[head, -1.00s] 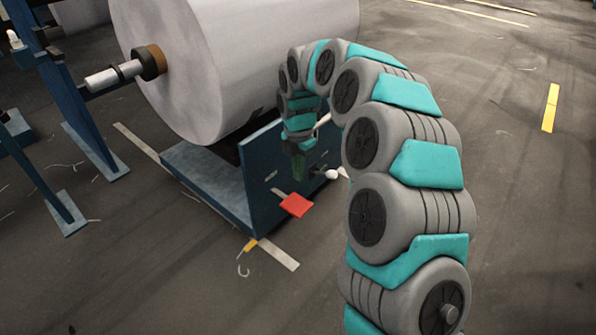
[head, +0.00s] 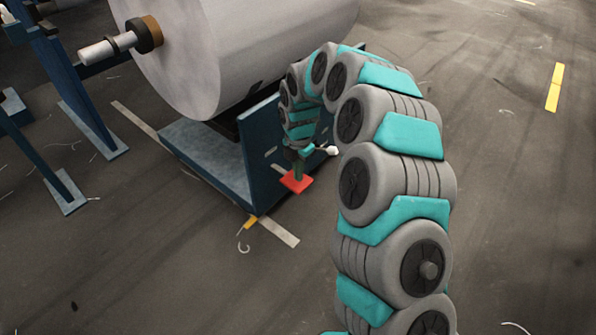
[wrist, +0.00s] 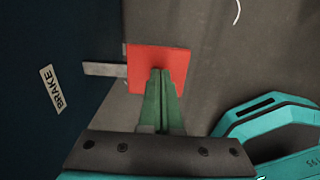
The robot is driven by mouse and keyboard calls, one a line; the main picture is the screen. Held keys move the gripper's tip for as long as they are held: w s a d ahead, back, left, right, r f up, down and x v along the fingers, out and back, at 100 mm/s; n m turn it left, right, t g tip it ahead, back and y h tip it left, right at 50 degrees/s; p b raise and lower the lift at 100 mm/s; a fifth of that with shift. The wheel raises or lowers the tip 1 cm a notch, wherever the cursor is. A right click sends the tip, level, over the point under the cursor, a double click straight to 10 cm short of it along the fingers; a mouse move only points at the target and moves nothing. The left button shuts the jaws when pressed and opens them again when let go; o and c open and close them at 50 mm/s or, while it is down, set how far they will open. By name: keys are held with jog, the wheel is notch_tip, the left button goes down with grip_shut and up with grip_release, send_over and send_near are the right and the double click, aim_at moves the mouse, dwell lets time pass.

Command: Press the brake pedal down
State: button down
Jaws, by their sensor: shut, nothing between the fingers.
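The brake pedal is a flat red pad (head: 297,183) on a grey lever that comes out of the blue side panel (head: 268,150). It also shows in the wrist view, where the red pad (wrist: 145,58) and its lever (wrist: 103,69) stick out beside a white BRAKE label (wrist: 52,88). My gripper (head: 298,174) points down over the pad, its green fingers shut and empty. In the wrist view the fingertips of my gripper (wrist: 160,72) overlap the pad's middle. I cannot tell whether they touch it.
A large pale roll (head: 240,50) on a shaft sits above the blue base. A white knob (head: 333,150) is close to my wrist on the right. Blue frame legs (head: 80,100) stand at the left. The floor in front and right is open.

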aim_at(300, 184)
jog(key=shift+s+d+f, duration=0.1)
jog(key=shift+d+f, duration=0.05)
jog(key=shift+f, duration=0.05)
jog(key=shift+s+d+f+t+y, duration=0.1)
jog(key=shift+f+t+y, duration=0.15)
jog(key=shift+f+y, duration=0.2)
jog(key=shift+s+d+f+t+y, duration=0.1)
jog(key=shift+f+t+y, duration=0.15)
jog(key=shift+f+y, duration=0.15)
jog(key=shift+f+t+y+b, duration=0.65)
jog(key=shift+f+t+y, duration=0.25)
jog(key=shift+f+y, duration=0.2)
jog(key=shift+a, duration=0.1)
